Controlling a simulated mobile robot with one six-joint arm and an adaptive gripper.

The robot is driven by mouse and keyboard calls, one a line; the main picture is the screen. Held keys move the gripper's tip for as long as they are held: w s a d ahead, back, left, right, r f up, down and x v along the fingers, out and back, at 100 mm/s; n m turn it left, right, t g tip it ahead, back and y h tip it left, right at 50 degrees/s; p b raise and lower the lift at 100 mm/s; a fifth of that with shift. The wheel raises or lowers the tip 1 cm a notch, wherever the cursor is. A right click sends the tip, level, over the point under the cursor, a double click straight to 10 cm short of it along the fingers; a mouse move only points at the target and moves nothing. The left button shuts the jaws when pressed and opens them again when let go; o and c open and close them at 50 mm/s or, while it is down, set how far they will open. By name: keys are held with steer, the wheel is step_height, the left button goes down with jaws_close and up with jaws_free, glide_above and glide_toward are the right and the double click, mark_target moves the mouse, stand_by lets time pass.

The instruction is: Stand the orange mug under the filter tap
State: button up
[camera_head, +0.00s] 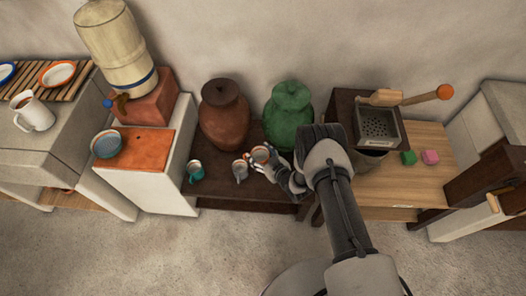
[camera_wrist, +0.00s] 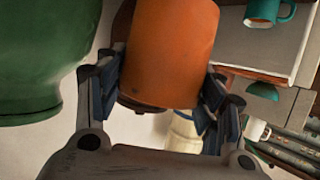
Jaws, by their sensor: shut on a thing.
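My gripper (camera_wrist: 165,95) is shut on the orange mug (camera_wrist: 172,45), with one finger on each side of it. In the head view the orange mug (camera_head: 260,155) is at the end of my arm, above the dark low table's front part. My gripper (camera_head: 267,165) partly hides it there. The filter (camera_head: 115,45) is a cream tank with a blue band, on a red-brown block at the left. Its tap (camera_head: 119,101) has a blue knob and sits over an orange-topped stand (camera_head: 150,150). The mug is well right of the tap.
A blue-grey bowl (camera_head: 107,143) stands at the left of the orange top, near the tap. A brown jar (camera_head: 224,115) and green jar (camera_head: 288,115) stand behind.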

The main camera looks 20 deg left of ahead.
steer(key=shift+r, duration=0.45)
steer(key=w+d+r+m+t+h, duration=0.15)
steer(key=w+d+r, duration=0.25)
steer(key=r, duration=0.4)
steer(key=w+d+r+m+t+h, duration=0.1)
steer(key=w+d+r+m, duration=0.1)
steer(key=w+d+r, duration=0.45)
steer(key=w+d+r+m+t+h, duration=0.1)
steer(key=w+d+r+h, duration=0.15)
steer(key=r, duration=0.65)
steer(key=s+d+r+m+t+h, duration=0.1)
steer(key=s+d+r+m+h, duration=0.1)
steer(key=d+r, duration=0.7)
steer(key=s+d+r+m+t+h, duration=0.1)
steer(key=s+d+r+m+h, duration=0.2)
steer(key=d+r, duration=0.7)
step_height(320, 180, up, 4)
steer(key=s+m, duration=0.1)
steer(key=s, duration=0.1)
steer(key=shift+s+d+f+h, duration=0.2)
steer(key=shift+s+d+h, duration=0.05)
steer(key=shift+s+h, duration=0.1)
steer(key=shift+a, duration=0.1)
